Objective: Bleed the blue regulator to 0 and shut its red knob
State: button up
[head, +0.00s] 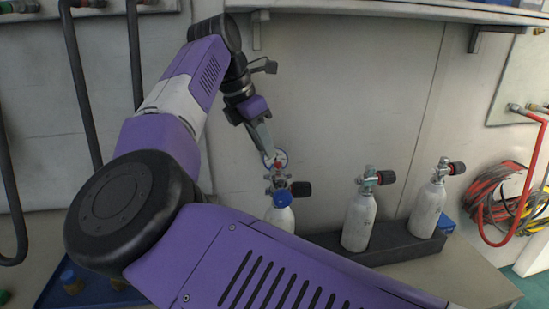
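The blue regulator (283,197) sits on the valve of the nearest white cylinder (281,216), at the picture's middle. A small round gauge (281,157) with a white face and blue rim shows just above it. A small red part (277,166) shows by the gauge; I cannot tell if it is the red knob. A dark side knob (301,188) sticks out to the right of the valve. My gripper (268,154) points down from above, with its fingertips at the gauge and red part. Whether it touches them, or is open or shut, is too small to tell.
Two more white cylinders (359,221) (428,209) with black-and-red knobs stand to the right in a dark rack (391,246). Coiled hoses (502,200) hang at the far right. A shelf (390,11) juts out above. My own arm covers much of the foreground.

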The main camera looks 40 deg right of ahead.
aim_at(277, 163)
jog(key=shift+d+r+x, duration=0.1)
jog(key=shift+d+x, duration=0.1)
jog(key=shift+x, duration=0.7)
jog(key=shift+d+r+x, duration=0.1)
jog(key=shift+d+x, duration=0.05)
jog(key=shift+x, duration=0.75)
jog(key=shift+d+x, duration=0.2)
jog(key=shift+x, duration=0.75)
jog(key=shift+s, duration=0.1)
grip_shut()
